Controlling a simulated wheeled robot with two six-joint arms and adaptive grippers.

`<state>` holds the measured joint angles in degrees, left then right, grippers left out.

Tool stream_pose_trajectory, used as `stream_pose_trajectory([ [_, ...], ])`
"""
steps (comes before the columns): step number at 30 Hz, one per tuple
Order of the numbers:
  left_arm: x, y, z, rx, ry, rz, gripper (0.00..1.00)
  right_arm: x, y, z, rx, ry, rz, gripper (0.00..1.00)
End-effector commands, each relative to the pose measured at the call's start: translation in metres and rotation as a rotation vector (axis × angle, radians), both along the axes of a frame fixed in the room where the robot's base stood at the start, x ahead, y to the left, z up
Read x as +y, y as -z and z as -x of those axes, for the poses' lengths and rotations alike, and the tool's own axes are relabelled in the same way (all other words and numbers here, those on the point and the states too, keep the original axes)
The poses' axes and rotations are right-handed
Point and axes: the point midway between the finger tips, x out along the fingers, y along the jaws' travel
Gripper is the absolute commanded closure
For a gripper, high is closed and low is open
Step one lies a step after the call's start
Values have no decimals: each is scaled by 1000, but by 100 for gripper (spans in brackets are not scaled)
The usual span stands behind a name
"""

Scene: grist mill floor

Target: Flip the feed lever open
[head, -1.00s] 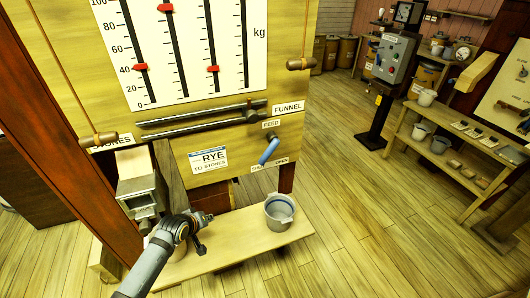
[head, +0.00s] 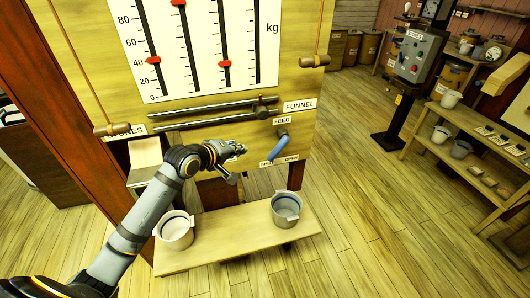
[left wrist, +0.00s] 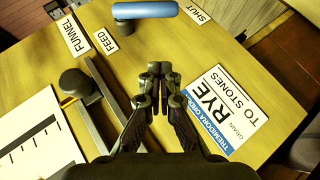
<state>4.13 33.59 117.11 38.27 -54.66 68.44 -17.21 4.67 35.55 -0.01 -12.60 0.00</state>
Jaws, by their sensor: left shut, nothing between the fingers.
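The feed lever (head: 277,149) has a blue handle and hangs from a dark pivot under the FEED label on the wooden panel. Its lower end points down and left, near the SHUT label (head: 267,163), with the OPEN label (head: 291,158) to the right. In the left wrist view the blue handle (left wrist: 145,10) lies at the top edge, partly cut off. My left gripper (head: 241,149) is shut and empty in front of the panel, left of the handle and apart from it. Its closed fingertips (left wrist: 160,72) also show in the left wrist view. My right gripper is out of view.
Dark horizontal rods (head: 210,118) run across the panel above my gripper. A RYE sign (left wrist: 230,105) is fixed beside it. Two pots, left (head: 175,238) and right (head: 287,216), stand on the low bench (head: 235,245).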

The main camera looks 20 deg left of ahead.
Motion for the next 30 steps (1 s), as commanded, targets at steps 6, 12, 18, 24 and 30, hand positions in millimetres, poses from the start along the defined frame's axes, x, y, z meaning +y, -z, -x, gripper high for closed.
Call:
stream_pose_trajectory([
  [6,-14,18,-36,2,2,10,100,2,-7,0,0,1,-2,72],
  [12,-24,39,-72,2,2,5,100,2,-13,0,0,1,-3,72],
  [18,-46,57,-83,3,4,2,100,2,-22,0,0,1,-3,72],
  [24,-55,65,-86,2,2,-1,100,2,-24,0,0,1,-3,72],
  [30,-55,66,-86,1,2,-1,100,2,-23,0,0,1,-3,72],
])
